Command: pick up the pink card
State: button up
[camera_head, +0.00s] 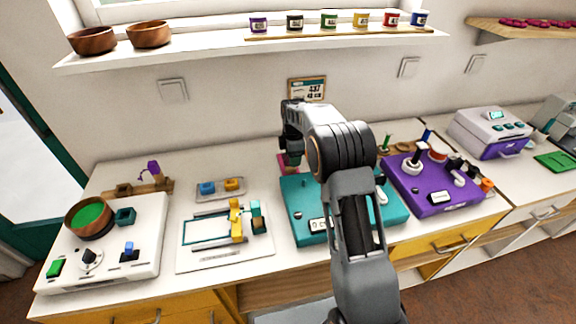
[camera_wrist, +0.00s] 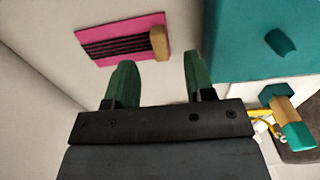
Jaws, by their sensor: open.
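The pink card (camera_wrist: 112,37) shows in the wrist view at the upper left. It is flat and pink with dark stripes, and a tan wooden block (camera_wrist: 159,43) sits at its right end. In the head view only a bit of the pink card (camera_head: 283,161) shows, beside my arm at the back of the counter. My gripper (camera_wrist: 155,75) is open, with two green fingers apart and nothing between them. The fingertips are just below the card in the wrist picture, nearest its block end. In the head view my gripper (camera_head: 291,163) is over the counter's back, partly hidden.
A teal box (camera_head: 300,205) stands close on the right of the card. A white board with a yellow slider (camera_head: 237,222) and a small tray (camera_head: 220,188) lie to the left. A purple box (camera_head: 430,185) is further right. A wall shelf (camera_head: 200,55) hangs above.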

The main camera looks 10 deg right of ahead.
aim_at(288, 161)
jog(key=shift+a+f, duration=0.1)
jog(key=shift+f, duration=2.45)
jog(key=shift+c, duration=0.4)
grip_shut()
